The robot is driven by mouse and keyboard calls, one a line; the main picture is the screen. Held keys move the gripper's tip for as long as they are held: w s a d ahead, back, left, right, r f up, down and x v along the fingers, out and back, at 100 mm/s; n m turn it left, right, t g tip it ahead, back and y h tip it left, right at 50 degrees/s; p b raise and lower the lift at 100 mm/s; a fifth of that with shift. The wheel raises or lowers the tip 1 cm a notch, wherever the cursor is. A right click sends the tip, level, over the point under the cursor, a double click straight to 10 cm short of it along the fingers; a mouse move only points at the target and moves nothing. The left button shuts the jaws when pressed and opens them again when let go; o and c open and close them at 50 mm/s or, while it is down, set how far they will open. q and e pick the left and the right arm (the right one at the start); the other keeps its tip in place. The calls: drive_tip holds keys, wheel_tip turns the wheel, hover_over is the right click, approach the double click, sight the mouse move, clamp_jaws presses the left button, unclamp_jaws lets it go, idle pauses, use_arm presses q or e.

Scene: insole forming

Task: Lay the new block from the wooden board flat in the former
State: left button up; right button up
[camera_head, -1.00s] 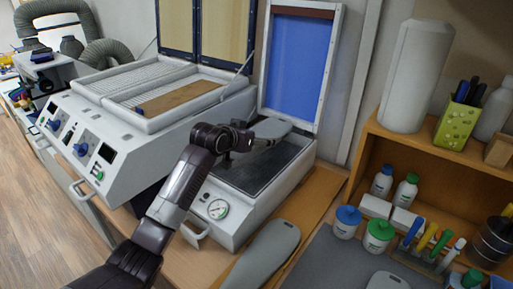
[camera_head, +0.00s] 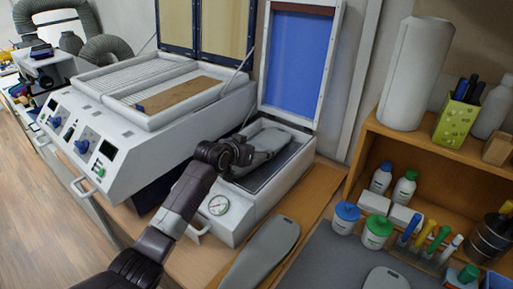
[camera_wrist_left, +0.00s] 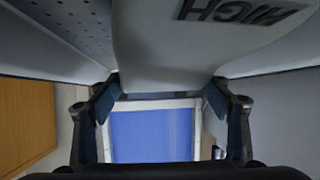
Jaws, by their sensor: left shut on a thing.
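My left gripper (camera_head: 241,155) is shut on a grey sole-shaped block (camera_head: 268,143) by its near end. The block is over the dark bed of the former (camera_head: 235,205), inside its pale frame. I cannot tell whether it touches the bed. In the left wrist view the block (camera_wrist_left: 165,50), marked "HIGH", is between the fingers of the gripper (camera_wrist_left: 163,88). The former's lid (camera_head: 302,62), with a blue sheet, stands open behind. The wooden board (camera_head: 322,186) is right of the former, and another grey block (camera_head: 264,250) lies on it. My right gripper is not in view.
A large white machine (camera_head: 130,145) with a brown strip (camera_head: 180,95) on its grid stands left of the former. A wooden shelf (camera_head: 425,140) with bottles and pens is at the right. A grey mat (camera_head: 335,265) lies at the front right.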

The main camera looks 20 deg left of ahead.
use_arm(q)
drive_tip(key=shift+f, duration=0.15)
drive_tip(key=o, duration=1.6)
drive_tip(key=shift+f, duration=0.15)
drive_tip(key=shift+r, duration=0.5)
drive_tip(key=shift+s+r, duration=0.15)
drive_tip(key=shift+r, duration=0.05)
drive_tip(key=b+v, duration=0.2)
drive_tip(key=v, duration=0.9)
drive_tip(key=shift+s+a+r, duration=0.1)
drive_tip(key=shift+s+r, duration=0.1)
drive_tip(key=shift+s, duration=0.1)
